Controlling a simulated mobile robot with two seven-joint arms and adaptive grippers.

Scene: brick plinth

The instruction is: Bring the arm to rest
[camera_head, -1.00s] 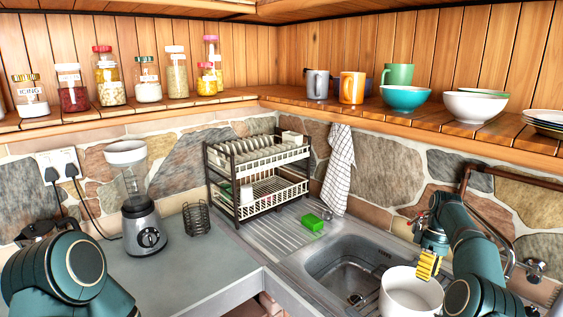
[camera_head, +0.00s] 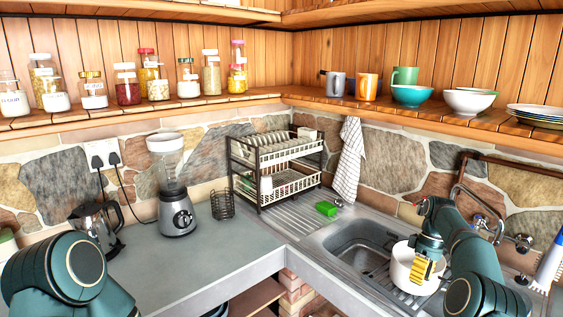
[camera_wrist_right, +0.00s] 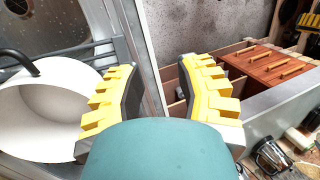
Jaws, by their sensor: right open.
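My right gripper (camera_head: 423,269) hangs over the sink area at the right of the head view, in front of a white pot (camera_head: 403,262). In the right wrist view its yellow-padded jaws (camera_wrist_right: 160,95) are apart with nothing between them.
The metal sink (camera_head: 345,243) has a green sponge (camera_head: 326,208) by its drainer. The counter (camera_head: 190,262) is clear in front of the blender.

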